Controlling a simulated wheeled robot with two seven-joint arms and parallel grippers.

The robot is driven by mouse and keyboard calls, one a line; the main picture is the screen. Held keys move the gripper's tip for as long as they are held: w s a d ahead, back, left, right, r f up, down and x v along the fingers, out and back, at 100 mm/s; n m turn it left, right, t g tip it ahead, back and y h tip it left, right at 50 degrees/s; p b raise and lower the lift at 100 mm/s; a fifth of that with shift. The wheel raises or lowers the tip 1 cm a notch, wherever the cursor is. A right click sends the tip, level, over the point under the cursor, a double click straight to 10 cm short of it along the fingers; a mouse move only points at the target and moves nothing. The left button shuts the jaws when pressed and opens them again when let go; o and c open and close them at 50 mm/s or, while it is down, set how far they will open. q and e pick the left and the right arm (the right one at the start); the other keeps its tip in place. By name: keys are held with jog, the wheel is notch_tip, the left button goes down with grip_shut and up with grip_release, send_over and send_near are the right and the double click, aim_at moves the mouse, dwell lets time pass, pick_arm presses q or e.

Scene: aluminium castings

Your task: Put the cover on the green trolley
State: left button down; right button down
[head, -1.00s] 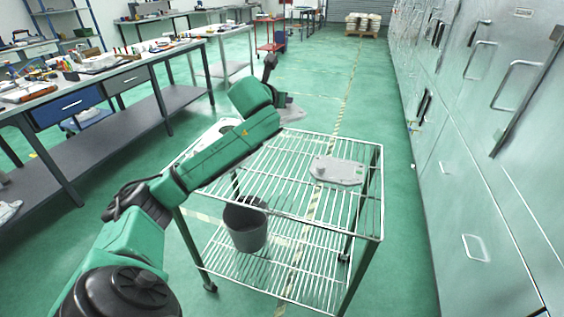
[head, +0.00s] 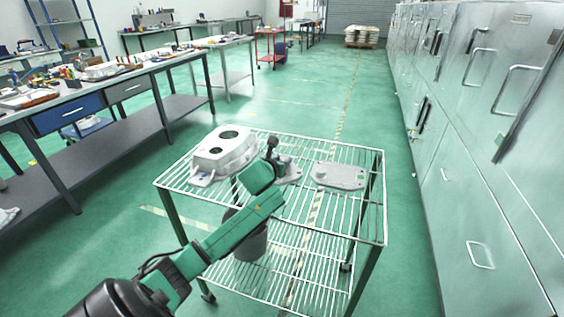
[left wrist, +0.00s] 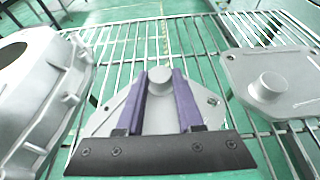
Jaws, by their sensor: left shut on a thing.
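The trolley (head: 384,215) has dark green legs and two wire shelves. My left gripper (head: 280,166) is over its top shelf and is shut on a flat grey cover (head: 292,174). In the left wrist view the purple fingers stand either side of the round knob of this cover (left wrist: 158,118). Whether the cover touches the wires or hangs just above them I cannot tell. My arm and gripper hide part of it in the head view. My right gripper is out of view.
A grey housing casting (head: 226,152) stands on the top shelf to the left, close to the held cover. A second flat cover (head: 340,177) lies to the right. A dark bucket (head: 252,245) is on the lower shelf. Cabinets (head: 480,160) line the right side.

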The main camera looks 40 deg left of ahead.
pick_arm(q)
jog(key=c, duration=0.5)
grip_release()
jog(key=shift+c, duration=0.2)
jog(key=v, duration=1.2)
jog(key=shift+s+p, duration=0.1)
jog(key=shift+p, duration=0.2)
